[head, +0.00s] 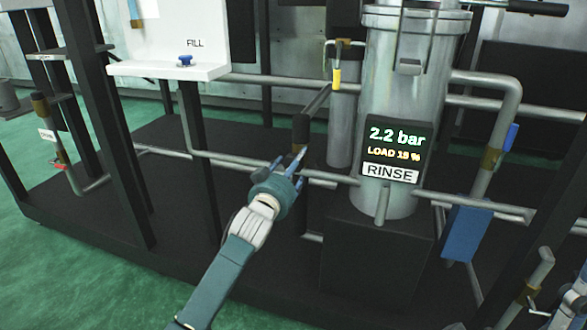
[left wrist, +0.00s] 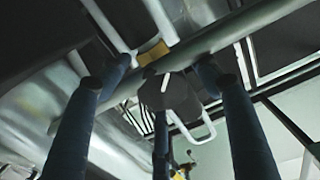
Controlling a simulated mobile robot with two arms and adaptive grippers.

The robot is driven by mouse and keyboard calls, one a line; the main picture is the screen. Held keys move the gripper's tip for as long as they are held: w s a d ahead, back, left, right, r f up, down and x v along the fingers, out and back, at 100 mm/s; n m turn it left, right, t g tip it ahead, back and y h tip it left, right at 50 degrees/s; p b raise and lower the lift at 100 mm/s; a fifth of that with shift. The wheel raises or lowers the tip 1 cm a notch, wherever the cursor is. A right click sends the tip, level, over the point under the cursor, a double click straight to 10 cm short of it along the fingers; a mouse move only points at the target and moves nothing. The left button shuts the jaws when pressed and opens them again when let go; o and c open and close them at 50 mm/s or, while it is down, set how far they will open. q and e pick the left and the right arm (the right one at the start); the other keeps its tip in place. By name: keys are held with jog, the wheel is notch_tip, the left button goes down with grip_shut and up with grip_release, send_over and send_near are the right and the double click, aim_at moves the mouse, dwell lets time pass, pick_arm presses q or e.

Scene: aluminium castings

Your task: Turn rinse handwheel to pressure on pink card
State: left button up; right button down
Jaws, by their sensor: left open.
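The display (head: 392,150) on the grey tank reads 2.2 bar, LOAD 18 % and RINSE. My left gripper (head: 296,165) is in front of the pipes, left of the display, fingers pointing up and away. In the left wrist view its fingers (left wrist: 160,110) are spread open. A dark, faceted, wheel-like part with a pale mark (left wrist: 172,94) shows between them, beside a pipe; it looks like the handwheel. I cannot tell whether the fingers touch it. In the head view it cannot be made out clearly. I see no pink card.
A white FILL panel (head: 172,30) with a blue knob (head: 185,60) on its ledge stands at upper left. Dark frame posts and grey pipes (head: 470,203) surround the gripper. A blue box (head: 467,232) hangs at right. Green floor (head: 60,270) is open at front left.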

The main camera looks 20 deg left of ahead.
pick_arm(q)
jog(key=c, duration=1.2)
